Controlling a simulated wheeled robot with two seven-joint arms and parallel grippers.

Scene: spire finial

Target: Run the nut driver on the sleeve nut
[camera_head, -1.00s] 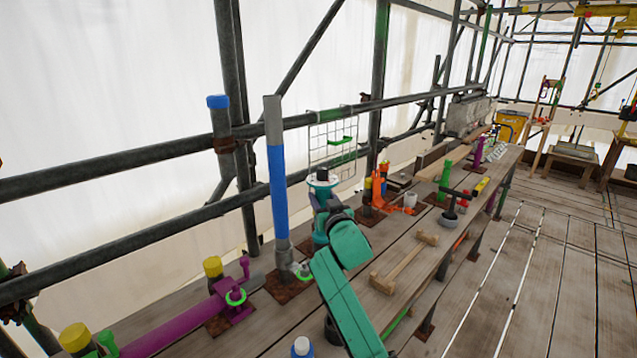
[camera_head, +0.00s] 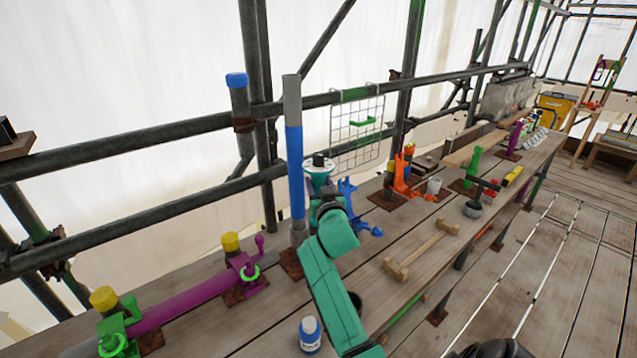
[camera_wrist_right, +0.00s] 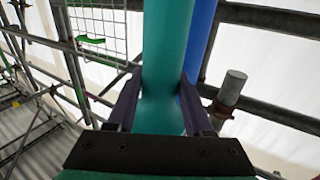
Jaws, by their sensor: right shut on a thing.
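My right gripper (camera_head: 326,203) is shut on an upright teal cylinder (camera_head: 318,178), which I take for the nut driver. It has a pale and black top. In the right wrist view the cylinder (camera_wrist_right: 165,55) stands between the two dark fingers (camera_wrist_right: 160,98). A tall blue post (camera_head: 294,165) with a grey top stands on a rusty plate just left of the tool. It shows behind and right of the cylinder in the wrist view (camera_wrist_right: 200,40). I cannot make out the sleeve nut or whether the tool touches the post. My left gripper is not in view.
A magenta tube (camera_head: 190,302) with green clamps lies left of the post. A blue fixture (camera_head: 352,198) and an orange fixture (camera_head: 402,178) stand right of the tool. Scaffold tubes run behind.

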